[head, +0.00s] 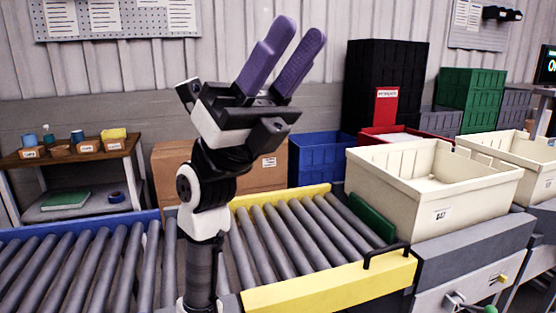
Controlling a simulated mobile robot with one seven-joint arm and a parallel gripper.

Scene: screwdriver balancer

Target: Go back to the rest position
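My gripper (294,38) is raised up in the middle of the head view, above the roller conveyor. Its two purple fingers point up and to the right. A gap shows between the fingers, and nothing is held in it. My arm stands upright below the gripper, in front of the conveyor. No screwdriver can be made out in this view.
A roller conveyor (290,240) with a yellow frame lies behind my arm. A cream bin (440,215) stands at its right end. Blue, black, red and green crates stand behind. A wooden shelf (75,158) with small containers is at left. The air around my gripper is clear.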

